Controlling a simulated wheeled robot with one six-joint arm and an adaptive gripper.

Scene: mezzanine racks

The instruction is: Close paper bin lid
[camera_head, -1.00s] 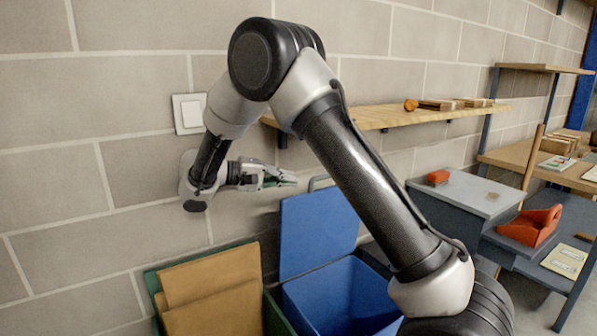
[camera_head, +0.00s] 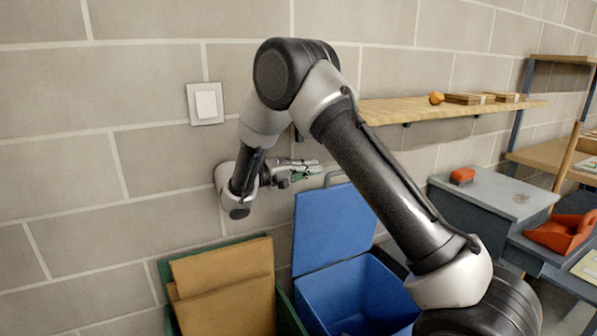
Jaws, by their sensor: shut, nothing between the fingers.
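The blue paper bin (camera_head: 350,290) stands on the floor against the wall, below my arm. Its blue lid (camera_head: 332,226) is open, upright and leaning back toward the wall, with a grey bar handle (camera_head: 334,178) at its top edge. My gripper (camera_head: 312,170) is shut and empty. It points right, just to the left of and slightly above the handle in the picture. I cannot tell whether they touch. My forearm hides the right edge of the bin.
A green bin (camera_head: 286,312) holding cardboard (camera_head: 225,290) stands left of the blue bin. A wooden shelf (camera_head: 450,108) on the wall carries small items. A grey cabinet (camera_head: 485,198) with a red object stands right. A light switch (camera_head: 206,103) is on the wall.

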